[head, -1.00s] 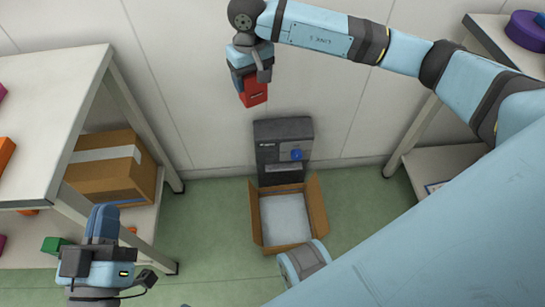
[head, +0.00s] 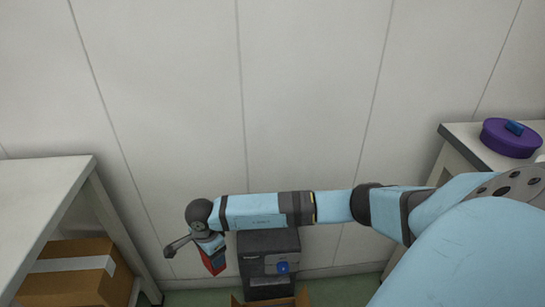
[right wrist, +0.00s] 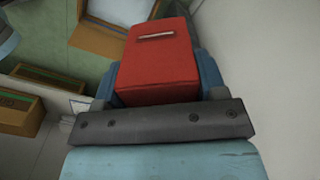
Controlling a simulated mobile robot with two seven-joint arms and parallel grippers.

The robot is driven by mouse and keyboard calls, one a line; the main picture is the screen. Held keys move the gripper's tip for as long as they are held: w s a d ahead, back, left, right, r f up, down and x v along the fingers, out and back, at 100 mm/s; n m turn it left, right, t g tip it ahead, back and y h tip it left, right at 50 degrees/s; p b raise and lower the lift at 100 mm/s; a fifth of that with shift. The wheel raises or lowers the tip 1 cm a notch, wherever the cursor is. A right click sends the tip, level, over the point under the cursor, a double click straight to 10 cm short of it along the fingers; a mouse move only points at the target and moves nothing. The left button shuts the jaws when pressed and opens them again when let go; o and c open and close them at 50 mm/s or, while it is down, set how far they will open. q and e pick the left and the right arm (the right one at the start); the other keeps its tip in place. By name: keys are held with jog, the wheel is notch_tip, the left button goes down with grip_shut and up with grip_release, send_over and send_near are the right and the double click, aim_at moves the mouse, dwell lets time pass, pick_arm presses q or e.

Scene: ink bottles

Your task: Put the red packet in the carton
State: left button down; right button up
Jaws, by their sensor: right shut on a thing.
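The red packet (head: 212,263) hangs in my right gripper (head: 209,252), left of the dark machine by the wall. In the right wrist view the red packet (right wrist: 158,62) sits between the blue fingers of my right gripper (right wrist: 160,82), which is shut on it. The open carton (head: 303,297) shows only its flap tops at the bottom edge of the head view, below and right of the packet. Its inside is cut off there. My left gripper is out of view.
A dark machine (head: 268,243) with a blue knob stands against the wall behind the carton. A table (head: 40,195) at left has a taped box (head: 72,275) beneath it. A purple round container (head: 510,138) is on the right table. The wall is close behind my right arm.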

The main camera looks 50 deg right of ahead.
jog(key=s+d+f+m, duration=0.2)
jog(key=s+f+m, duration=0.95)
jog(key=f, duration=0.25)
jog(key=s+d+f+m, duration=0.1)
jog(key=s+f+m, duration=0.9)
jog(key=f+m, duration=0.3)
jog(key=shift+m, duration=0.45)
jog(key=f+b, duration=0.4)
jog(key=f, duration=0.2)
jog(key=f+b, duration=0.4)
jog(key=f, duration=0.3)
jog(key=f+b, duration=0.4)
jog(key=f, duration=0.3)
jog(key=shift+s+f, duration=0.2)
jog(key=shift+s, duration=0.2)
jog(key=shift+f, duration=0.15)
jog(key=shift+d, duration=0.1)
jog(key=o, duration=0.5)
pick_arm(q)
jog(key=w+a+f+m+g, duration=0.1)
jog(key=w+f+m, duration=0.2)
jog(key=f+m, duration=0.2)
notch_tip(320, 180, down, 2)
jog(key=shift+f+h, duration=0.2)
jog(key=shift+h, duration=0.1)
pick_arm(e)
jog(key=o, duration=0.4)
